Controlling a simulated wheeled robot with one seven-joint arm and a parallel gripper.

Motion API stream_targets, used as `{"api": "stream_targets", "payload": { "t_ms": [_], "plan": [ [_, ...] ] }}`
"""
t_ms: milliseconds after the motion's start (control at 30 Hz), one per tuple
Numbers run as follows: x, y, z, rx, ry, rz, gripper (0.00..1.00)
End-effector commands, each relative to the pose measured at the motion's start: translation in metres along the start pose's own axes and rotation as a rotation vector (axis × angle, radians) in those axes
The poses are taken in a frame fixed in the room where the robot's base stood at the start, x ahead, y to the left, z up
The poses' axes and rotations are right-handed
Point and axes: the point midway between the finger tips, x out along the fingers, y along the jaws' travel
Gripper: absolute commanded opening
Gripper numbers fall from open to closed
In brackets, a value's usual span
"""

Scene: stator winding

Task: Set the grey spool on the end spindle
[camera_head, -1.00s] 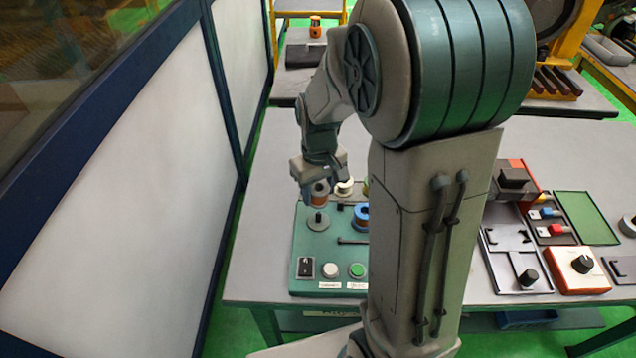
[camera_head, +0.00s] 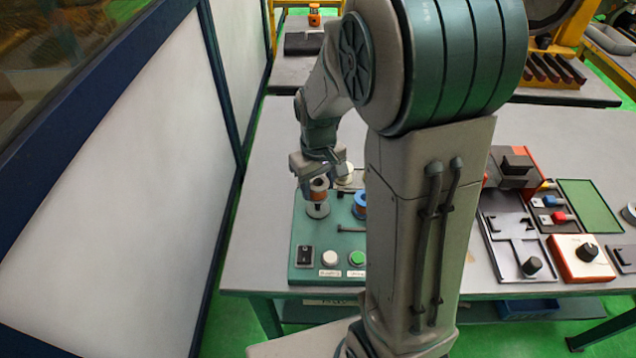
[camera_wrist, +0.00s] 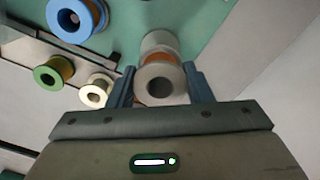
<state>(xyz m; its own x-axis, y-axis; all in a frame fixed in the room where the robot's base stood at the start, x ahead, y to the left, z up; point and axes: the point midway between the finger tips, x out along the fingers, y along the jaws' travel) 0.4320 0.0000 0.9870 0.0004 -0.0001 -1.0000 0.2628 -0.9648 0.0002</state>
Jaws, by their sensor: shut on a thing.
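My gripper (camera_head: 318,178) is shut on the grey spool (camera_head: 320,184), which carries a copper-coloured winding. In the wrist view the spool's grey flange (camera_wrist: 160,84) shows its round hole between the two fingers. The head view shows the spool above the end spindle (camera_head: 317,209) at the left of the green board, whose grey base disc shows beneath it with a dark part between. In the wrist view a pale disc lies behind the spool, partly hidden by it. I cannot tell whether the spool's hole is around the spindle pin.
A dark switch (camera_head: 305,257) and two buttons line the board's front (camera_head: 328,274). A white wall panel (camera_head: 120,190) stands to the left.

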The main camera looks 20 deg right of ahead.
Motion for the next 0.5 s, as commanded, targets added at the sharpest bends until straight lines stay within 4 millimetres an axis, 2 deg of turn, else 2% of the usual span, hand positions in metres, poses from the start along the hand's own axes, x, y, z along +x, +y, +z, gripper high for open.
{"api": "stream_targets", "payload": {
  "t_ms": [500],
  "plan": [
    [0.0091,0.0,0.0,0.0,0.0,0.0,0.23]
  ]
}}
